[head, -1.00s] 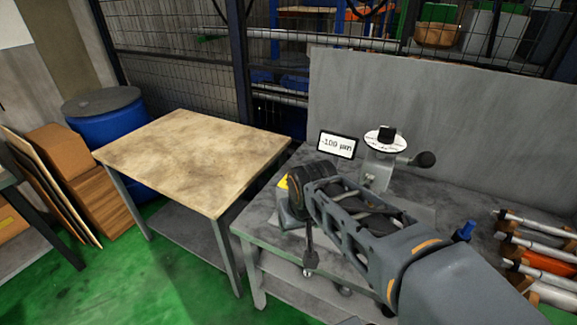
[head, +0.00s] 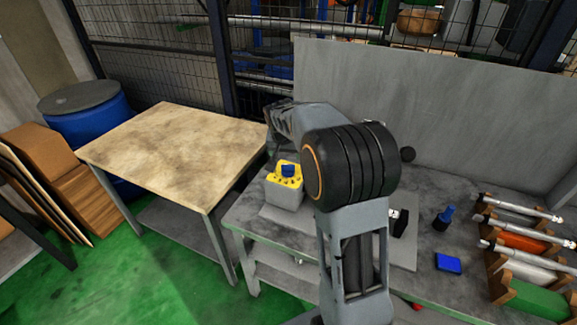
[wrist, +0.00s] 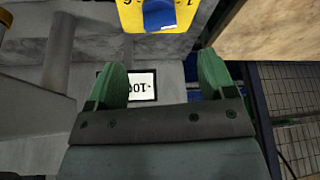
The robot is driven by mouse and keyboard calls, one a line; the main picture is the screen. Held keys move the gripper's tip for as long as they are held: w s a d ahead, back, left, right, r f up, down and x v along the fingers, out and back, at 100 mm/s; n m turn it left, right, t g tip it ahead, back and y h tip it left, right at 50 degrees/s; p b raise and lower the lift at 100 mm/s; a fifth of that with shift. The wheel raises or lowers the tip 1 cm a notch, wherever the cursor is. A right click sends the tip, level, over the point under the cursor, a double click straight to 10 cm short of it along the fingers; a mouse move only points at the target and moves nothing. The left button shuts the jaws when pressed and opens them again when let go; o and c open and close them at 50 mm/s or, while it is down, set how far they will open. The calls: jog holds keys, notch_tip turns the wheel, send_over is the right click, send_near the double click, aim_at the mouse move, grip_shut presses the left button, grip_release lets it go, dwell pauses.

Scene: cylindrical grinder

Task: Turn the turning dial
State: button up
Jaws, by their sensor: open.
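A grey box with a yellow, numbered top and a blue knob (head: 288,171) stands on the grey workbench. In the wrist view the blue knob (wrist: 159,14) and yellow face show at the top edge, partly cut off, beyond my fingertips. My gripper (wrist: 163,72) is open and empty, its two green fingers apart. In the head view my arm hides my fingers, the display and the white disc with a black knob seen earlier. I cannot tell which knob is the turning dial.
The workbench (head: 250,219) also holds a blue bottle-like item (head: 445,217), a flat blue block (head: 448,263) and a rack of cylindrical parts at right. A wooden-topped table (head: 170,150) stands left. A grey panel (head: 450,125) rises behind the bench.

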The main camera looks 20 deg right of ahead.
aim_at(288, 166)
jog(key=p+x, duration=0.1)
jog(key=x, duration=0.9)
jog(key=shift+d+f, duration=0.1)
jog(key=shift+f, duration=0.25)
jog(key=c, duration=0.9)
